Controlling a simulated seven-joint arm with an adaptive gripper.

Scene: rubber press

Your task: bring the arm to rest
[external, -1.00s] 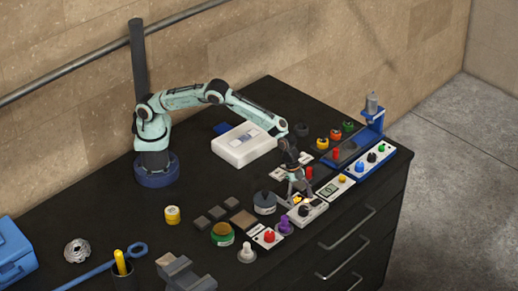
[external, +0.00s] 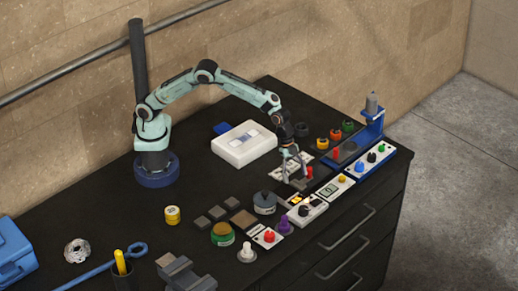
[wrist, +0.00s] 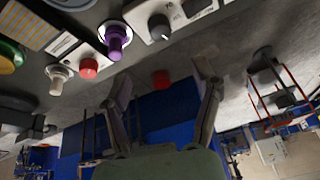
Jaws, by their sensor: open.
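My gripper (external: 295,178) is open and empty, pointing down over the far side of the control boxes at the bench's right. Its two fingers are spread apart in the wrist view (wrist: 162,76). Below and in front of it in the external view is a white control box (external: 314,213) with a dark knob and a lit yellow-orange part. A small red part (external: 309,172) shows right beside the fingers; I cannot tell the exact gap. My arm is bent in an arch from its base, with the elbow raised.
A white case (external: 240,150) lies behind the gripper. A blue-framed press (external: 371,122) and a blue control box (external: 370,160) stand to the right. Purple (external: 284,225), red (external: 269,237) and white (external: 246,253) knobs stand in front. Bare black bench (external: 190,245) lies to the left.

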